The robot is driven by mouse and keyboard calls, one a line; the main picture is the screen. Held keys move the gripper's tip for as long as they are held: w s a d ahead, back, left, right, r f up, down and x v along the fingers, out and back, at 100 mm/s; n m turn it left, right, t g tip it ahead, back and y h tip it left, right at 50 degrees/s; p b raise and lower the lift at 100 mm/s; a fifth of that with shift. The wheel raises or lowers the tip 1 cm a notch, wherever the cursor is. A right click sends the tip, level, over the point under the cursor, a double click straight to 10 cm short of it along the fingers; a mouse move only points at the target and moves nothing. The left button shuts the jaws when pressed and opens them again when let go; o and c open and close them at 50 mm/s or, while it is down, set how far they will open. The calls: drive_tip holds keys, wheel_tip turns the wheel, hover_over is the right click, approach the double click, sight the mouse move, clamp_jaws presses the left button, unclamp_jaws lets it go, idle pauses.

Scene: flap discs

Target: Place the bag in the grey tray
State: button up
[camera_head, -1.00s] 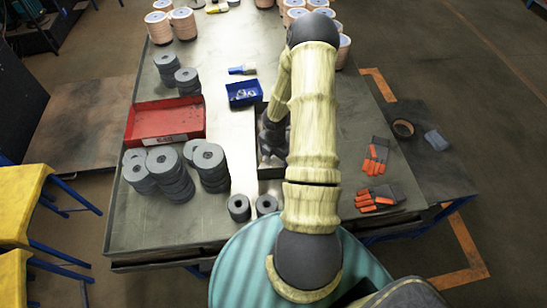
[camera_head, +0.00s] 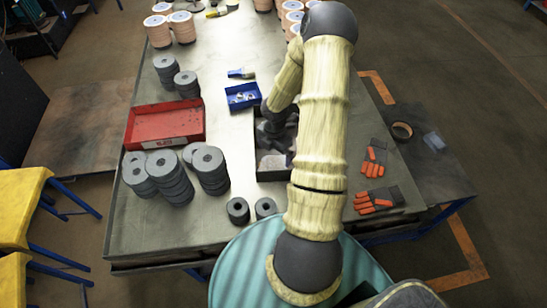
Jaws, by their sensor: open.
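The dark grey tray (camera_head: 272,176) stands on the metal table, left of my arm, and its right part is hidden behind the arm. A crumpled, shiny greyish thing that looks like the bag (camera_head: 273,160) shows inside the tray, partly hidden. My gripper (camera_head: 274,130) is over the far part of the tray, beyond that thing in the picture. It is open and seems empty; my arm covers part of it and its fingertips are hard to make out.
A blue bin (camera_head: 243,96) and a red bin (camera_head: 165,125) stand left of the tray. Stacks of grey discs (camera_head: 209,168) stand at the near left. Orange-and-black gloves (camera_head: 378,200) lie at right. A small pale blue item (camera_head: 434,140) lies on the lower surface farther right.

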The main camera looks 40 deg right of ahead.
sight(274, 160)
wheel_tip(274, 160, up, 7)
drive_tip(key=shift+f, duration=0.1)
idle(0.5)
drive_tip(key=s+a+r+m+t, duration=0.1)
drive_tip(key=s+a+r+m, duration=0.3)
drive_tip(key=a+r+m, duration=0.4)
drive_tip(key=s+a+r+m+t, duration=0.1)
drive_tip(key=s+a+r+m, duration=0.4)
drive_tip(key=a+r+m, duration=0.4)
drive_tip(key=a+m, duration=0.2)
drive_tip(key=m, duration=0.1)
drive_tip(key=shift+a+m+t, duration=0.25)
drive_tip(key=shift+m+t, duration=0.05)
drive_tip(key=shift+m, duration=0.1)
